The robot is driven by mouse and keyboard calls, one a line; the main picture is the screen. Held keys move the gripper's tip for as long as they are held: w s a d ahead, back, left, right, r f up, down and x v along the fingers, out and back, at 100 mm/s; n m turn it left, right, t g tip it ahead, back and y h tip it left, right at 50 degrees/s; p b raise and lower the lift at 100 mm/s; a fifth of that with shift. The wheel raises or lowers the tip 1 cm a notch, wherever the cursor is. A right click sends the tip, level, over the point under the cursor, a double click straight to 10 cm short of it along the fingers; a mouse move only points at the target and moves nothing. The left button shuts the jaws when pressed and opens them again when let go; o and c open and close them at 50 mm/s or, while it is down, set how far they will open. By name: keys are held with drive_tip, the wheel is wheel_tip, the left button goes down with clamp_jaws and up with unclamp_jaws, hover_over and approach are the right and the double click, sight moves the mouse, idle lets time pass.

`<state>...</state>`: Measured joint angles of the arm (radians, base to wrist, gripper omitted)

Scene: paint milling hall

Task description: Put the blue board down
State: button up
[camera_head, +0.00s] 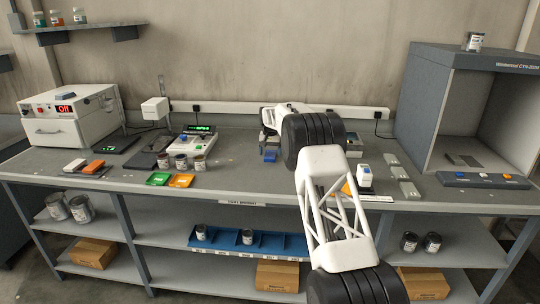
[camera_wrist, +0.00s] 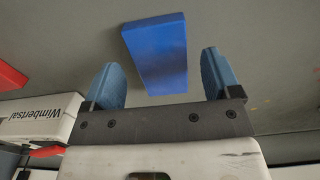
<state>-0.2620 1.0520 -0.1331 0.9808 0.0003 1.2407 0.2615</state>
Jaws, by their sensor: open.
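The blue board (camera_wrist: 157,50) is a flat, plain blue slab. In the wrist view it appears to lie on the grey bench top, between and just beyond the fingertips, with a gap on either side. My gripper (camera_wrist: 161,62) has its two blue fingers spread apart and holds nothing. In the head view a small blue patch, which looks like the board (camera_head: 270,156), shows on the bench below my gripper (camera_head: 266,142). My arm hides part of the bench there.
A scale (camera_head: 193,143) and several small cans (camera_head: 181,162) stand left of my gripper. Green (camera_head: 158,179) and orange (camera_head: 181,181) trays lie at the bench's front edge. A grey booth (camera_head: 470,100) fills the right end.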

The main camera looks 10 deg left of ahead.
sight(270, 155)
wheel_tip(270, 155, up, 10)
drive_tip(key=shift+r, duration=0.25)
idle(0.3)
idle(0.4)
idle(0.4)
